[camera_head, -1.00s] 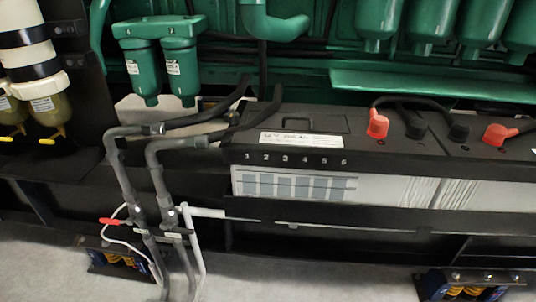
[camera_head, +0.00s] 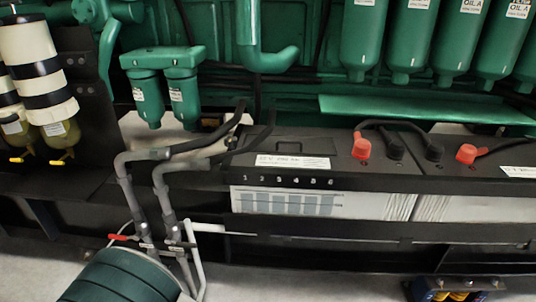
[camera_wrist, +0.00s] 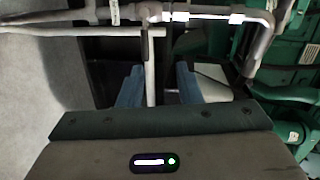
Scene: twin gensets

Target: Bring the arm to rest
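My gripper (camera_wrist: 160,86) shows in the wrist view with its two blue fingers apart. I see nothing held between them. A pale pipe (camera_wrist: 151,70) passes behind the gap; I cannot tell how far beyond the fingers it is. In the head view, a dark green ribbed part of my arm (camera_head: 120,277) stands at the lower left. The gripper itself is out of the head view.
Grey bent pipes (camera_head: 128,180) with a red valve handle (camera_head: 119,237) rise beside my arm. Black-topped batteries (camera_head: 290,163) sit to the right, below green filters (camera_head: 411,45). Striped cylinders (camera_head: 36,65) stand at the left. Grey floor (camera_head: 320,275) shows at the front.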

